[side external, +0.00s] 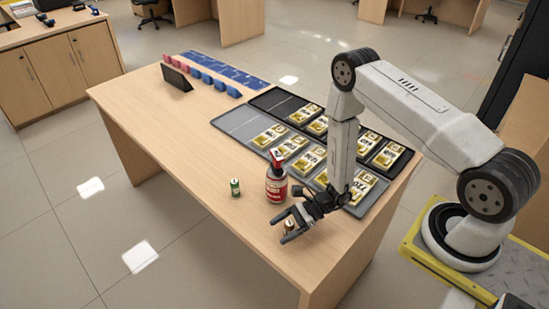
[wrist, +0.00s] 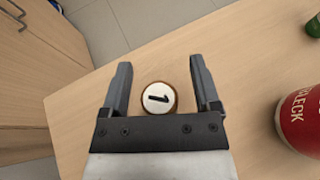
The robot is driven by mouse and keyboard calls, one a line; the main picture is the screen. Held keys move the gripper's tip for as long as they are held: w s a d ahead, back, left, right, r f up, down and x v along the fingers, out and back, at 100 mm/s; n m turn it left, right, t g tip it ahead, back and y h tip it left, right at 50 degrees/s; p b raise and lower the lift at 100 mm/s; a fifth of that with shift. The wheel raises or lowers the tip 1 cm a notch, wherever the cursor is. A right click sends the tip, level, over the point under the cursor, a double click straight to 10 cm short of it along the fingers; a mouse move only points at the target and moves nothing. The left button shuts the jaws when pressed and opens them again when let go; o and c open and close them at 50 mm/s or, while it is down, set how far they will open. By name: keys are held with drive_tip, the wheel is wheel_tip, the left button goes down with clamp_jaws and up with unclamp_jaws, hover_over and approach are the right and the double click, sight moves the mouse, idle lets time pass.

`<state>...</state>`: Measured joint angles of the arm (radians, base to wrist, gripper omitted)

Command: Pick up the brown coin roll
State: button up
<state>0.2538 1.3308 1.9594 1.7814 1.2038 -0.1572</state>
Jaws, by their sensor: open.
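The brown coin roll (wrist: 159,99) stands upright on the counter in the wrist view. Its round white top carries a dark "1" and a brown rim shows around it. My gripper (wrist: 160,75) is open, with one finger on each side of the roll and gaps between. In the side view my gripper (side external: 288,232) is low over the counter near its front edge. The coin roll (side external: 289,226) shows there only partly, between the fingers. I cannot tell the exact height of the fingers above the counter.
A red bottle (side external: 276,184) stands close by my gripper, with a green roll (side external: 235,187) beyond it. Dark trays (side external: 238,119) with gold bundles lie behind. A tablet (side external: 177,77) and blue and pink items stand at the far end. The counter's (side external: 165,135) left part is clear.

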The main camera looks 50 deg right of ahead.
clamp_jaws()
drive_tip(key=shift+r, duration=0.15)
idle(0.4)
wheel_tip(320, 180, up, 10)
idle(0.8)
idle(1.0)
